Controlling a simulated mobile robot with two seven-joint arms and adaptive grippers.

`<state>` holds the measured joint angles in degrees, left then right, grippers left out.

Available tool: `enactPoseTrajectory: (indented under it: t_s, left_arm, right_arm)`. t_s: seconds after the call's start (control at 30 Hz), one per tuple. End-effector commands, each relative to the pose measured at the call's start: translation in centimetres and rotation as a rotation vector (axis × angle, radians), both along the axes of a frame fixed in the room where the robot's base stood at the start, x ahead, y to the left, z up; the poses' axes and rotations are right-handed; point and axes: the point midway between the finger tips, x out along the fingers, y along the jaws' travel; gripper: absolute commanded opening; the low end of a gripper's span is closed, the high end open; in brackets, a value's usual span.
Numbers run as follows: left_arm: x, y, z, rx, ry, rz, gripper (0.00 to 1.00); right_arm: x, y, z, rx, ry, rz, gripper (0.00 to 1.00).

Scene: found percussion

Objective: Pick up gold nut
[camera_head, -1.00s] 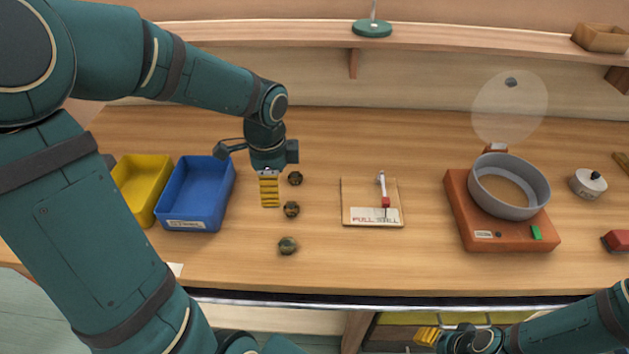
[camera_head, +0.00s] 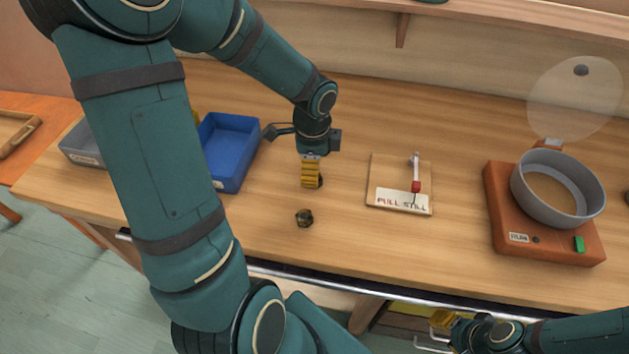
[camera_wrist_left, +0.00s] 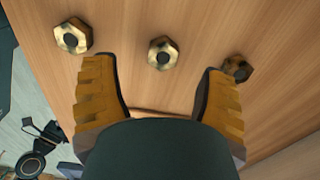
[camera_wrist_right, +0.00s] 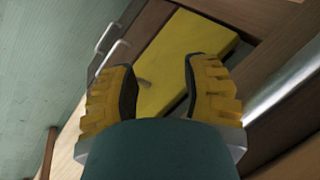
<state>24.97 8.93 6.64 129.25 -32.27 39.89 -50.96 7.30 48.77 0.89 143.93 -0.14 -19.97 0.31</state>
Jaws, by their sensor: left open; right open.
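Three hexagonal gold nuts with dark patches lie on the wooden table. In the left wrist view they are a left nut (camera_wrist_left: 73,36), a middle nut (camera_wrist_left: 163,54) and a right nut (camera_wrist_left: 237,68). The middle one is just ahead of the gap between my left fingers; the right one is partly behind a fingertip. In the head view one nut (camera_head: 304,218) lies clear in front, and another is partly hidden by my left gripper (camera_head: 311,185). My left gripper is open and empty, pointing down above the table. My right gripper (camera_head: 441,320) is open and empty near the table's front edge.
A blue bin (camera_head: 211,172) stands left of my left gripper. A board (camera_head: 379,185) with a red-tipped lever is to its right. Farther right an orange device (camera_head: 499,210) carries a grey round pan (camera_head: 602,198). A yellow surface (camera_wrist_right: 165,95) lies beyond my right fingers.

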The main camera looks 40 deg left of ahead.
Motion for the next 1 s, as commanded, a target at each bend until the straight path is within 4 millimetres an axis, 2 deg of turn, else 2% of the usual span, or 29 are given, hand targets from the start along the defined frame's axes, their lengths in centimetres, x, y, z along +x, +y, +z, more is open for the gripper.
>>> enactPoseTrajectory:
  t_s: [0.4,0.63,0.67,0.7,0.87,1.0]
  left_arm:
    - [0.4,0.0,-5.0,-0.001,0.002,0.0,0.73]
    - [0.4,0.0,-5.0,-0.001,-0.001,0.001,0.73]
    - [0.4,0.0,-5.0,-0.001,-0.001,0.001,0.71]
    - [0.4,0.0,-5.0,-0.001,-0.001,0.001,0.56]
    - [0.4,0.0,-5.0,-0.001,-0.001,0.001,0.0]
    - [0.4,0.0,-5.0,-0.001,0.0,0.0,0.0]
  right_arm:
    - [0.4,0.0,-2.0,-0.001,-0.009,-0.002,0.47]
    - [0.4,0.0,-1.9,-0.001,-0.01,-0.003,0.47]
    - [0.4,0.0,-1.9,-0.001,-0.01,-0.002,0.47]
    - [0.4,0.0,-1.9,-0.001,-0.01,-0.002,0.47]
    - [0.4,0.0,-1.9,-0.001,-0.01,-0.002,0.47]
    - [0.4,-0.1,-1.9,-0.001,-0.01,-0.003,0.47]
